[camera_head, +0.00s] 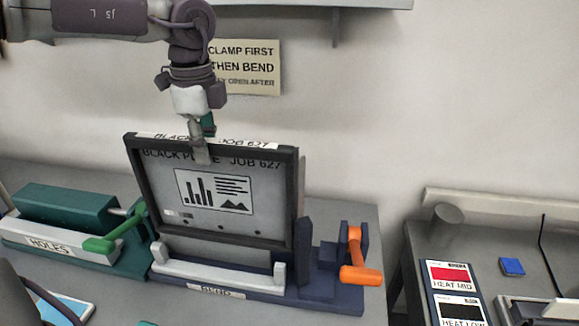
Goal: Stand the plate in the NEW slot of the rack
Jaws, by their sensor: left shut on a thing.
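The grey plate (222,190), printed "BLACK PLATE JOB 627" with a chart on it, stands nearly upright within a dark frame in the bending device (216,290) labelled BEND. My left gripper (201,150) comes down from above, with its fingertips at the plate's top edge, and is shut on the plate. The fingers hide a little of the printed heading. The plate's lower edge is behind the device's light front bar (215,276). I see no rack with a NEW slot in this view. My right gripper is not in view.
A green device (65,215) labelled HOLES stands to the left. An orange lever (360,274) is on the bending device's right side. A wall sign (243,68) reads clamp first, then bend. Another bench at right holds HEAT cards (455,280) and a blue block (512,266).

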